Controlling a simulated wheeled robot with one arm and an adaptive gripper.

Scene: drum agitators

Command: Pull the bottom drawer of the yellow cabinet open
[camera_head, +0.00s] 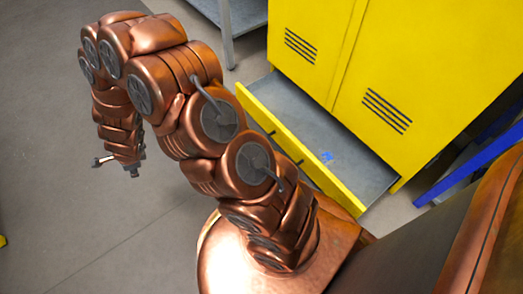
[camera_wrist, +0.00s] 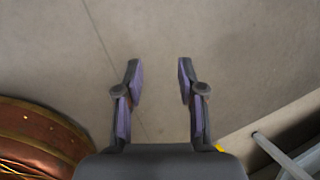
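The yellow cabinet (camera_head: 425,50) stands at the upper right of the head view. Its bottom drawer (camera_head: 280,128) is pulled out, with its grey inside showing and its yellow front well clear of the cabinet body. My gripper (camera_head: 118,168) is over the floor at the left, apart from the drawer. In the wrist view my gripper (camera_wrist: 160,75) is open, with only bare floor between its fingers.
A grey table or shelf with a metal leg (camera_head: 227,35) stands behind, left of the cabinet. Blue bars (camera_head: 470,165) are to the right of the cabinet. A small yellow object (camera_head: 2,241) shows at the left edge. The floor (camera_head: 50,110) at the left is clear.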

